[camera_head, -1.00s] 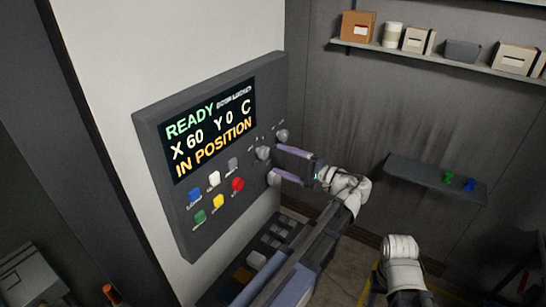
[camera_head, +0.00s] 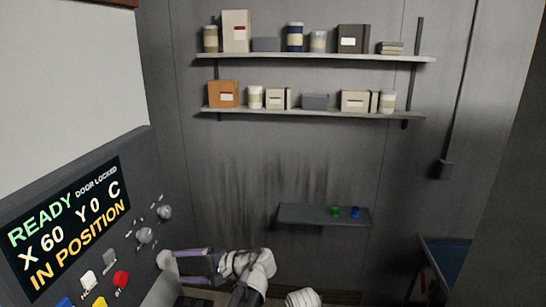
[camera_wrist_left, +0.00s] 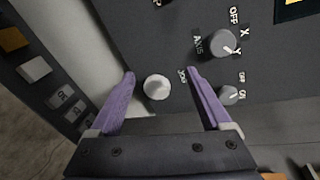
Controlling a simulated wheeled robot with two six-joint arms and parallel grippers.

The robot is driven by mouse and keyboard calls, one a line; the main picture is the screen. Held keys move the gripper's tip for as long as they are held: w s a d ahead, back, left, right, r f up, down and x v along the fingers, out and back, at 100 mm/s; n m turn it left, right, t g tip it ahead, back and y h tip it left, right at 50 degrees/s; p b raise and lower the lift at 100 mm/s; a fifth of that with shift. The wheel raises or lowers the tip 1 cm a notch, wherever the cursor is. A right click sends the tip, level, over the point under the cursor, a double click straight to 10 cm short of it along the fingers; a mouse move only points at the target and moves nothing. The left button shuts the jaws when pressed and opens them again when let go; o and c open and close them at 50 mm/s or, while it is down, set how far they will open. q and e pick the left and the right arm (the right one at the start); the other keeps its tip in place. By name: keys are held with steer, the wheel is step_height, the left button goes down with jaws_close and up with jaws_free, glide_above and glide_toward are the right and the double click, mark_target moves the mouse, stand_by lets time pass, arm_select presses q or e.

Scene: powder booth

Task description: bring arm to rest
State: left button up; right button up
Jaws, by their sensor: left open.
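My left gripper (camera_head: 183,265) is low in the head view, in front of the right edge of the control panel (camera_head: 140,160). Its purple fingers are spread and hold nothing. In the left wrist view the open fingers (camera_wrist_left: 161,73) point at the panel, with a pale round knob (camera_wrist_left: 157,87) showing between them. I cannot tell if either finger touches it. A grey axis knob (camera_wrist_left: 222,43) and a smaller knob (camera_wrist_left: 229,95) are to the right. My right gripper is not in view.
The panel display (camera_head: 66,222) reads READY, DOOR LOCKED, X 60, Y 0, C, IN POSITION. Two shelves (camera_head: 310,58) of boxes and jars hang on the back wall. A small dark ledge (camera_head: 300,215) holds a green and a blue item. A blue-topped table (camera_head: 447,262) stands at right.

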arm_select(q)
steer(key=s+d+f+h+b, duration=0.3)
steer(key=f, duration=0.5)
steer(key=s+d+f+h+b, duration=0.2)
steer(key=d+f+b, duration=0.15)
steer(key=f, duration=0.45)
steer(key=s+d+f+h+b, duration=0.2)
steer(key=s+d+f+h, duration=0.15)
steer(key=f, duration=0.35)
steer(key=s+d+f+g+h+b, duration=0.1)
steer(key=s+d+f+h+b, duration=0.4)
steer(key=d+f, duration=0.4)
steer(key=shift+s+d+f+n+g, duration=0.2)
steer(key=shift+s+d+n+g, duration=0.15)
steer(key=shift+d, duration=0.75)
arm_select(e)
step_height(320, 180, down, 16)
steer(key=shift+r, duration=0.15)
